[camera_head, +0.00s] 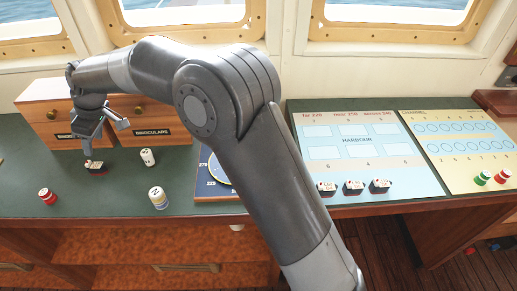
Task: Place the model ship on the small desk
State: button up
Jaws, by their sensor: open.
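A small model ship (96,169), dark-hulled with a red and white top, sits on the green counter (120,197) at the left. My gripper (104,138) is open just above it, with one finger pointing down close behind the ship. Whether they touch is hard to tell. More model ships (354,187) stand in a row along the front edge of the blue harbour board (365,151). A reddish-brown wooden surface (497,104) shows at the right edge; I cannot tell if it is the small desk.
Wooden drawer boxes labelled binoculars (152,133) stand behind my gripper. A red-topped piece (47,196) and white cylinders (148,157) (158,198) stand nearby. My arm crosses over a blue chart (212,187). The yellow channel board (465,150) holds green and red pieces (492,178).

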jog(key=s+d+r+m+t+h, duration=0.15)
jog(key=d+r+m, duration=0.35)
jog(key=d, duration=1.2)
jog(key=d+r+m+t+h, duration=0.1)
jog(key=d+r+m+t, duration=0.15)
jog(key=d+r, duration=0.9)
jog(key=s+d+f+m, duration=0.3)
jog(key=s+d, duration=0.3)
jog(key=d, duration=0.3)
jog(key=s+d+f+m+h, duration=0.1)
jog(key=s+d+f+m, duration=0.1)
jog(key=s+d, duration=0.4)
jog(key=s+d+f+m+t+h, duration=0.1)
jog(key=s+d+f+m, duration=0.2)
jog(key=d, duration=0.9)
jog(key=s+m, duration=0.1)
jog(key=s, duration=0.1)
jog(key=shift+s+d+f, duration=0.2)
jog(key=shift+s+f, duration=0.1)
jog(key=shift+s, duration=0.1)
jog(key=shift+o, duration=0.5)
jog(key=shift+s+d+f+m, duration=0.25)
jog(key=shift+s+m, duration=0.1)
jog(key=shift+m, duration=0.1)
